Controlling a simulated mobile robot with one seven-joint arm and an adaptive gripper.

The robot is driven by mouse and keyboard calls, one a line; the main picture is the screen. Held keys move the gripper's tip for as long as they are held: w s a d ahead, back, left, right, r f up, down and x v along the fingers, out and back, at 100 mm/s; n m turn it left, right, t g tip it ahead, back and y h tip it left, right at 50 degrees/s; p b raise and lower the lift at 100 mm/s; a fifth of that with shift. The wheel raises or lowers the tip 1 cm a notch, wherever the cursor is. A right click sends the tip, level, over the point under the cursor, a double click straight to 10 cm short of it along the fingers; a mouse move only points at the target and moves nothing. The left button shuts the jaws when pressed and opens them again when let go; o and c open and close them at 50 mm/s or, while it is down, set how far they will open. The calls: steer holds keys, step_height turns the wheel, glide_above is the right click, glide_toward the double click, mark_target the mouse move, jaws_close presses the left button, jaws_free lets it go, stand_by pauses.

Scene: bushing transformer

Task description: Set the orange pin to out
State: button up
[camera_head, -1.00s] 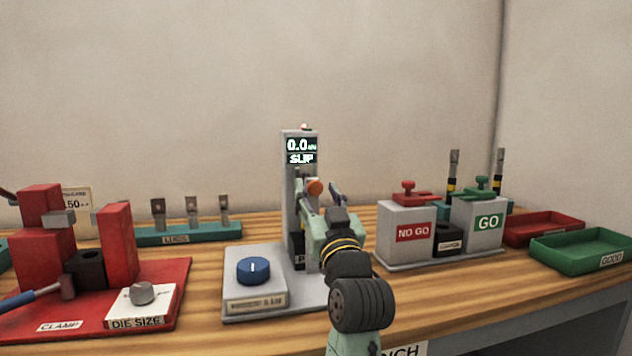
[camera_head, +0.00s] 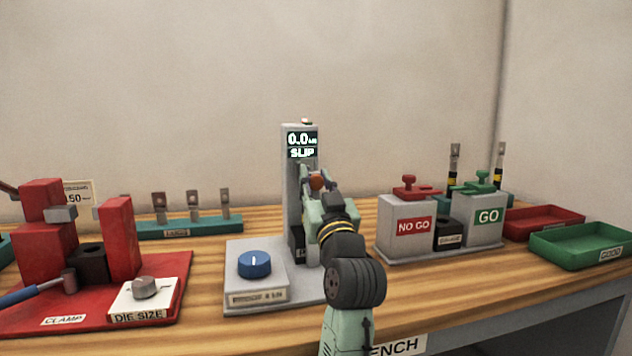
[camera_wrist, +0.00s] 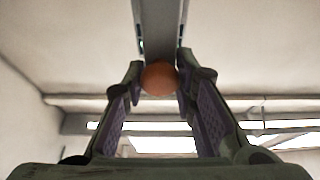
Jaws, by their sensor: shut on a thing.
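The orange pin (camera_head: 316,182) has a round orange head on the front of the grey upright tester column (camera_head: 290,185). In the wrist view the orange pin's head (camera_wrist: 159,78) sits between the fingertips of my gripper (camera_wrist: 158,80). My gripper (camera_head: 316,186) is shut on the orange pin, in front of the column. The pin's shaft is hidden, so I cannot tell how far it stands out. The column's display (camera_head: 301,145) reads 0.0 and SLIP.
A blue knob (camera_head: 254,264) is on the tester base, left of my arm. A red clamp (camera_head: 118,240) stands at the left. The NO GO block (camera_head: 404,234) and GO block (camera_head: 478,224) stand at the right, with red (camera_head: 548,232) and green trays (camera_head: 578,262) beyond.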

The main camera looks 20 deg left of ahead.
jaws_close()
steer(key=s+d, duration=0.2)
steer(key=s, duration=0.1)
steer(key=shift+f, duration=0.1)
stand_by(0.4)
steer(key=o, duration=0.7)
jaws_free()
steer(key=shift+s, duration=0.1)
steer(key=shift+o, duration=0.2)
steer(key=shift+d, duration=0.1)
